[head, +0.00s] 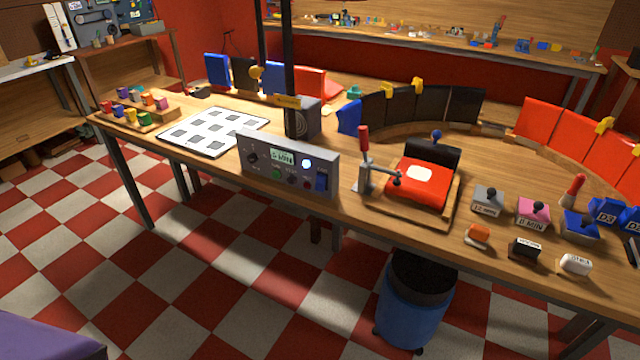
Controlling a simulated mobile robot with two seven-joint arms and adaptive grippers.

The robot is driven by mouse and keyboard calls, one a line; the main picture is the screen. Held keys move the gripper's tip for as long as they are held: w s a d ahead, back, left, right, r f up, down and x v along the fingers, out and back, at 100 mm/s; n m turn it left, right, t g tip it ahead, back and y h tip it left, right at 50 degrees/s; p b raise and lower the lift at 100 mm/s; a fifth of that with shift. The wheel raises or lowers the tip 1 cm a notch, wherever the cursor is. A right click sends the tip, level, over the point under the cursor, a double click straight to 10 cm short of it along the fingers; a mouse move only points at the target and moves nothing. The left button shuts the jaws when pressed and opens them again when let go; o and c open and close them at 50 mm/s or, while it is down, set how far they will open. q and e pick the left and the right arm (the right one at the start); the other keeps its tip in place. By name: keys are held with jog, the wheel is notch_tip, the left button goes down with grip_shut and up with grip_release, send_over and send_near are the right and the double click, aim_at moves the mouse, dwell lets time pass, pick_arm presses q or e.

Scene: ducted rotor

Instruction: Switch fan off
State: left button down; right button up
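A grey control box (287,160) stands at the front edge of the workbench, left of centre. The switch's position is too small to tell. Behind the box stands a dark housing (302,120) with a round ringed front and a yellow label on top. I cannot tell whether anything in it spins. Neither of my grippers is in view.
Right of the box, a red-handled clamp (364,160) stands beside a wooden tray (447,209) with a red pad. Several labelled blocks, such as the pink one (533,212), lie further right. A white sheet with dark squares (212,130) lies left. A blue bin (411,308) stands below.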

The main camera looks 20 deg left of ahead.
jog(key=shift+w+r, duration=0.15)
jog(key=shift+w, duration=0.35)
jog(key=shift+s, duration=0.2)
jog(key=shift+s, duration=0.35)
